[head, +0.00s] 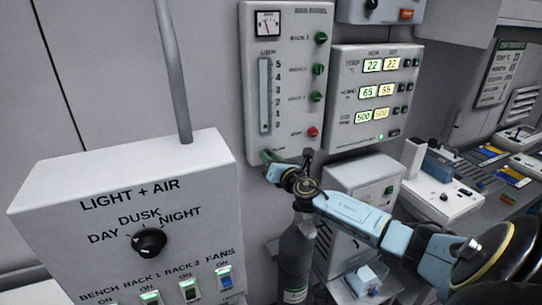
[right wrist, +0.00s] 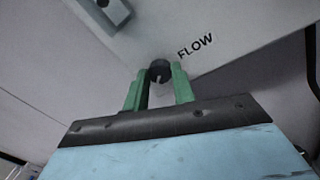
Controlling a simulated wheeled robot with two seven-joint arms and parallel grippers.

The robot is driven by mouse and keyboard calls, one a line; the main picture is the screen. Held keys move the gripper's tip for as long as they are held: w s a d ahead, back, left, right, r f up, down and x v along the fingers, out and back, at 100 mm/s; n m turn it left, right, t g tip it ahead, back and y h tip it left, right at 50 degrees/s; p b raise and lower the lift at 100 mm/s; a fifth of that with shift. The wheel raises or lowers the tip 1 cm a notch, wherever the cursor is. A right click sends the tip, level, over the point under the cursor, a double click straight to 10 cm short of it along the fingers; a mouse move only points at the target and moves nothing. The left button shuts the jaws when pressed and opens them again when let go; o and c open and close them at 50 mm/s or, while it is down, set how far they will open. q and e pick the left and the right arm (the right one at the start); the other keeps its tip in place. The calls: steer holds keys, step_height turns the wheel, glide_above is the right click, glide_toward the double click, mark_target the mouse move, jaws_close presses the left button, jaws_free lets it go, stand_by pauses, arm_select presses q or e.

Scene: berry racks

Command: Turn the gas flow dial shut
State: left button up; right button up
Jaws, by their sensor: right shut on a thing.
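The flow dial (right wrist: 159,70) is a small dark round knob beside the word FLOW in the right wrist view. It sits on the lower part of the white gas panel (head: 291,95). My right gripper (right wrist: 158,84) has its two green fingers on either side of the dial, shut on it. In the head view my right gripper (head: 268,157) is at the panel's lower left, and the dial is hidden there by the gripper. The dial's pointer position cannot be made out. My left gripper is not in view.
A light and air box (head: 120,200) with a knob and switches stands at the front left. A dark gas bottle (head: 297,262) stands below my right wrist. A display panel (head: 378,95) hangs to the right, with a cluttered bench (head: 475,175) beyond.

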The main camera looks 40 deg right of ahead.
steer(key=shift+n, duration=0.6)
steer(key=o, duration=1)
steer(key=shift+v, duration=6.7)
steer(key=shift+r, duration=0.15)
